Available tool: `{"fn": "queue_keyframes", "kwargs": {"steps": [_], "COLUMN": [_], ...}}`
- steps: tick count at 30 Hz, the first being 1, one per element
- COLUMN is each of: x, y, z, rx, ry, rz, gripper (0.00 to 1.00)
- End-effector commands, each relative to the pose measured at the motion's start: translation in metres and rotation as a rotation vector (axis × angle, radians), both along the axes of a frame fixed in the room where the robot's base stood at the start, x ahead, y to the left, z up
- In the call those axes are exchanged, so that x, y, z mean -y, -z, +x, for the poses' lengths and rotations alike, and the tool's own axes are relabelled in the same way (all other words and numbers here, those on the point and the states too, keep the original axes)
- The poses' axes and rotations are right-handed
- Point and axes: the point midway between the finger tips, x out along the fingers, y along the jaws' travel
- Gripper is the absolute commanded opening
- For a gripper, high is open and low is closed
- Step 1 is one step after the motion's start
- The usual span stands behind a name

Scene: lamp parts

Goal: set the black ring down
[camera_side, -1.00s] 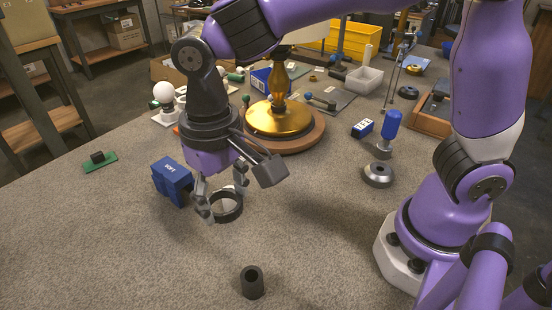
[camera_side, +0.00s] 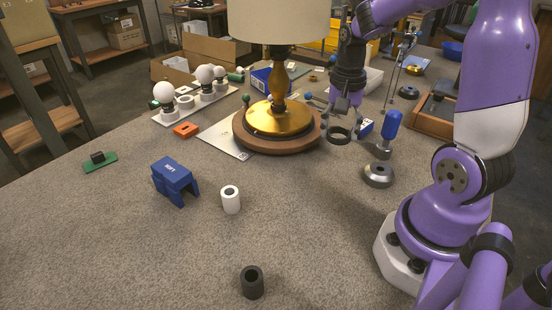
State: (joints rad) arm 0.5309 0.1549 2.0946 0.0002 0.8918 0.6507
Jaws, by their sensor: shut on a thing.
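My gripper (camera_side: 342,122) is at the right of the lamp, pointing down, its fingers shut on the black ring (camera_side: 340,135). The ring looks roughly level and is held close to the lamp's round wooden base (camera_side: 262,146), at its right edge. I cannot tell whether the ring touches the table or hangs a little above it. The lamp has a gold dish (camera_side: 278,120), an amber stem (camera_side: 280,84) and a cream shade (camera_side: 278,20).
A white sleeve (camera_side: 230,200), a blue block (camera_side: 174,182) and a dark tube (camera_side: 252,283) stand in front. The table's middle front is mostly clear.

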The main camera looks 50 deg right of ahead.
Motion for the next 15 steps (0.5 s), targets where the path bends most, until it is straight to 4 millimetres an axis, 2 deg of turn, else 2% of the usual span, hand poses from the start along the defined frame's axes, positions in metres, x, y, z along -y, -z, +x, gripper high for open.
{"fn": "queue_keyframes", "kwargs": {"steps": [3, 6, 10, 15], "x": [0.025, 0.037, 0.042, 0.042], "y": [0.016, 0.023, 0.030, 0.057], "z": [-0.004, -0.004, -0.005, -0.005], "rx": [-0.003, 0.000, -0.001, -0.002], "ry": [0.004, 0.001, -0.002, -0.003], "rz": [0.002, 0.001, 0.002, 0.003], "gripper": [0.44, 0.44, 0.44, 0.44]}}
